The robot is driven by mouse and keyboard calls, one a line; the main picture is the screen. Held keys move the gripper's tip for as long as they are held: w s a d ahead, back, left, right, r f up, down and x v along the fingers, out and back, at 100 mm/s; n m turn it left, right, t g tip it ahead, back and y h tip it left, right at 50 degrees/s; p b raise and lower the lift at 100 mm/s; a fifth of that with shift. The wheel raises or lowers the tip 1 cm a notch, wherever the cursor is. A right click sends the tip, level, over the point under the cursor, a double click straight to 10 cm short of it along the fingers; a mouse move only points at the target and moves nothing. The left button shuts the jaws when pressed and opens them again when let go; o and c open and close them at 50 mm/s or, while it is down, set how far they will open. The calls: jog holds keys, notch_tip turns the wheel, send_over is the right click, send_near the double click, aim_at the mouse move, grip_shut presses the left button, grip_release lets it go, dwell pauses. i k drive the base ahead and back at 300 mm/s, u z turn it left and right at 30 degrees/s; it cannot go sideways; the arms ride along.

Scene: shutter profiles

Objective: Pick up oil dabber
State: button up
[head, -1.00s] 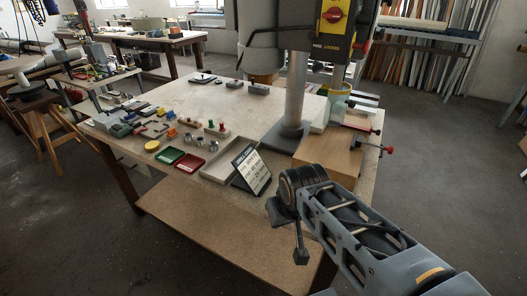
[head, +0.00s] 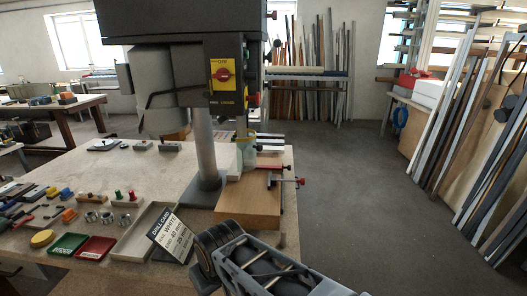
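I cannot pick out the oil dabber for certain. A pale greenish pot (head: 246,152) stands right of the drill press column, partly behind a wooden block, and its contents are not clear. Small red and green pieces stand in wooden holders (head: 126,203) on the bench left of the press. My arm (head: 258,272) reaches in from the bottom edge, in front of the bench's near edge. My gripper's fingers do not show; only the dark round wrist part of the arm is visible, well short of the pot.
The drill press (head: 205,150) rises from the workbench (head: 150,170). A wooden block (head: 250,205) with a red-ended clamp (head: 285,181) sits to its right. Open floor lies right of the bench.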

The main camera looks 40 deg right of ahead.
aim_at(282, 242)
jog(key=z, duration=1.25)
